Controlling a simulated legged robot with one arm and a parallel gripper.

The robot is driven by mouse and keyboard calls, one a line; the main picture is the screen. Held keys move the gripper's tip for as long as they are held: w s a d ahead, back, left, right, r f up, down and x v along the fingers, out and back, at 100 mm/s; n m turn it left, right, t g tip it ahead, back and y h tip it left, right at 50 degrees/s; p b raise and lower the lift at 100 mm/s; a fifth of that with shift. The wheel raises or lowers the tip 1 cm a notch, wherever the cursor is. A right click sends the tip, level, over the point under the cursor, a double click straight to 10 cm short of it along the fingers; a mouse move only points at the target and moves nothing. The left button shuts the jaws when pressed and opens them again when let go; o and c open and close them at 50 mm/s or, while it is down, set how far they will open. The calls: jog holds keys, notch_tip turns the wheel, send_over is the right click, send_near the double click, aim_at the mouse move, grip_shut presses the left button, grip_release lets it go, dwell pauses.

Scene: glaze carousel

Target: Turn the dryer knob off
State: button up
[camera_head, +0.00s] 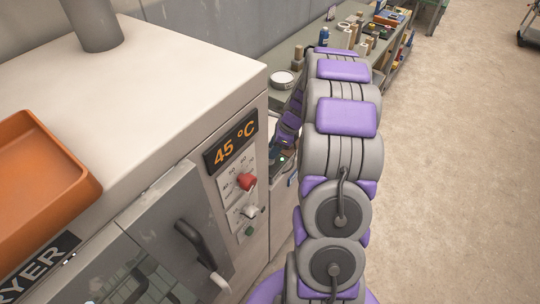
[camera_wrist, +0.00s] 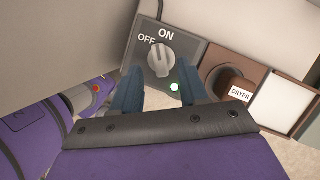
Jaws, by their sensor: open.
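In the wrist view a grey knob (camera_wrist: 160,59) sits on a dark plate (camera_wrist: 192,48) marked ON and OFF. Its raised ridge stands roughly upright, towards ON. My gripper (camera_wrist: 161,76) is open, with a dark blue finger towards each side of the knob. Whether the fingers touch it I cannot tell. To the right is a brown fitting (camera_wrist: 229,85) labelled DRYER. In the head view the dryer (camera_head: 150,75) shows 45 °C on its display (camera_head: 231,143), above a red knob (camera_head: 246,181) and a white knob (camera_head: 249,212). My arm hides most of my gripper there.
The dryer has a dark door handle (camera_head: 192,240) and an orange tray (camera_head: 35,175) on top. A workbench (camera_head: 300,50) with a white bowl (camera_head: 282,80), bottle and several small items runs behind my arm. The floor (camera_head: 460,170) on the right is clear.

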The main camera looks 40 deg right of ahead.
jog(key=shift+b+x, duration=0.35)
jog(key=shift+x, duration=1.4)
jog(key=shift+d, duration=0.1)
jog(key=shift+c, duration=0.3)
grip_shut()
